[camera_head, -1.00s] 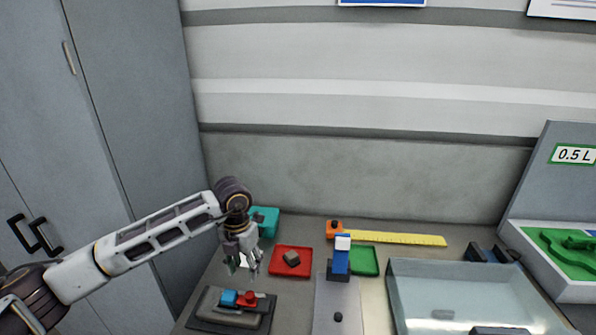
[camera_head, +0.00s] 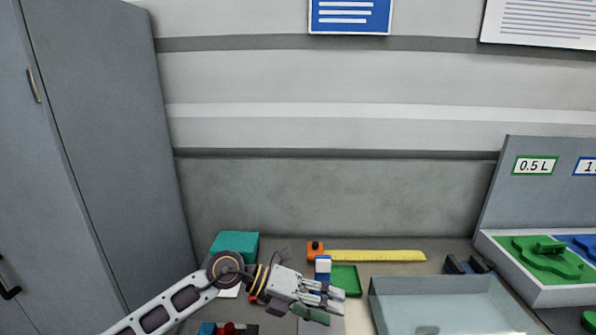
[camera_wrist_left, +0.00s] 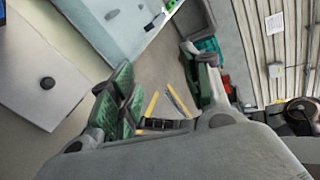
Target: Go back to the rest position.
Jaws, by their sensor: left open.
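My left gripper (camera_head: 332,302) is low in the head view, pointing right across the worktop, open with nothing between its fingers. Its green-padded fingers stand apart in the left wrist view (camera_wrist_left: 165,88). Its hand covers most of the red tray, of which only a sliver shows. The blue and white upright piece (camera_head: 323,266) stands just behind the fingers, its lower part hidden. The green tray (camera_head: 346,279) lies right behind the fingertips. My right gripper is in neither view.
A teal box (camera_head: 235,243) stands behind my left wrist. A yellow ruler (camera_head: 375,256) lies along the back beside an orange piece (camera_head: 315,250). A clear bin (camera_head: 440,290) fills the right front. Blue and red parts (camera_head: 208,328) sit at the lower edge. A 0.5 L station (camera_head: 540,240) stands right.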

